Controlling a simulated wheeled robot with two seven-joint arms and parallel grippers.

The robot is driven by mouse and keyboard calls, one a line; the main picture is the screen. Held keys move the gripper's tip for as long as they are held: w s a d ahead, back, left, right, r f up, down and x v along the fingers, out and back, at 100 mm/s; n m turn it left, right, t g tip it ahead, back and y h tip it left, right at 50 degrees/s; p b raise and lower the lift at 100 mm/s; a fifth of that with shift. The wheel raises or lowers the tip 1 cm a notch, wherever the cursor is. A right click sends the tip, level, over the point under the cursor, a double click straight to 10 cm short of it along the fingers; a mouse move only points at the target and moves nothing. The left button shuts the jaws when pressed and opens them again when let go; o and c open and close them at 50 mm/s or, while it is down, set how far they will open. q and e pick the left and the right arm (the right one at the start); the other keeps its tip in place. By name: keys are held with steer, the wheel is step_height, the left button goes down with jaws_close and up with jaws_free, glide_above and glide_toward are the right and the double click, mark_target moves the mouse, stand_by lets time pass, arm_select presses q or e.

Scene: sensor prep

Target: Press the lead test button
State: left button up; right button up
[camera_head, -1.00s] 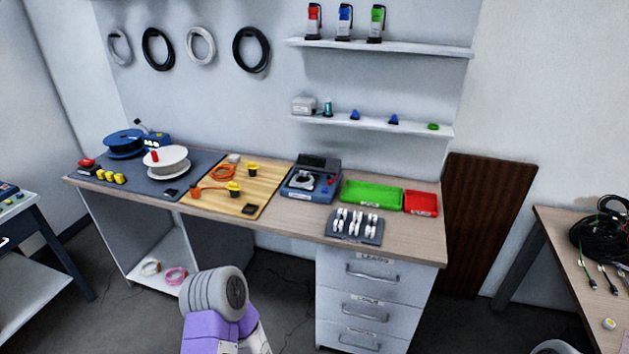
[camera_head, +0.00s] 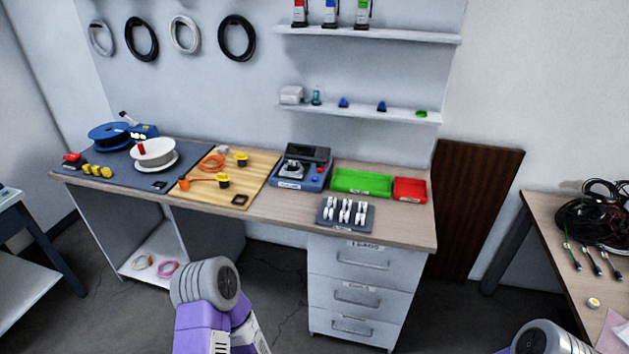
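A blue and grey tester device (camera_head: 303,167) stands on the wooden workbench (camera_head: 270,206), at its back middle. Its front has small controls, with a red one on the right side and a blue one below it. I cannot tell which of them is the lead test button, as labels are too small to read. Both my grippers are out of view. Only a grey and purple link of my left arm shows at bottom centre, well short of the bench, and a grey link of my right arm at bottom right.
Right of the tester are a green tray (camera_head: 361,182), a red tray (camera_head: 410,189) and a dark rack (camera_head: 345,212) of white parts. A yellow board (camera_head: 250,190) lies to its left. Drawers (camera_head: 358,290) stand below. Another table (camera_head: 545,215) is at right. Floor before the bench is open.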

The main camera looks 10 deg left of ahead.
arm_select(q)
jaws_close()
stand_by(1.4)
